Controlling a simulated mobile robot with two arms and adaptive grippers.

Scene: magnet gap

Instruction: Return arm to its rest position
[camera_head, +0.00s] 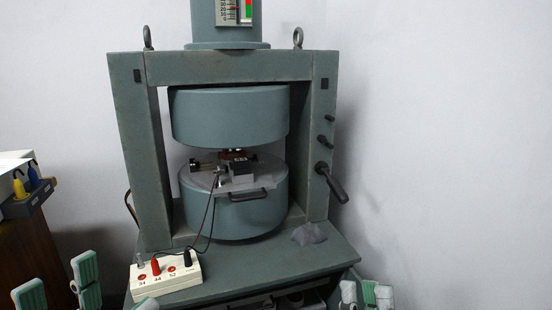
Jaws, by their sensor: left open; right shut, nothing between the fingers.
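My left gripper (58,285) is at the bottom left of the head view. Its green-padded fingers stand apart and hold nothing. My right gripper (366,291) is at the bottom edge, right of centre. Its fingers are close together with nothing between them. Both grippers are cut off by the lower frame edge, and most of both arms is out of view. Both are in front of the grey magnet (124,120), clear of its gap.
A small fixture (240,172) sits in the gap between the round poles. Cables run from it to a white terminal box (167,273) on the bench (265,268). A grey cloth-like piece (308,234) lies at right. A wooden cabinet (25,250) with a dark holder stands left.

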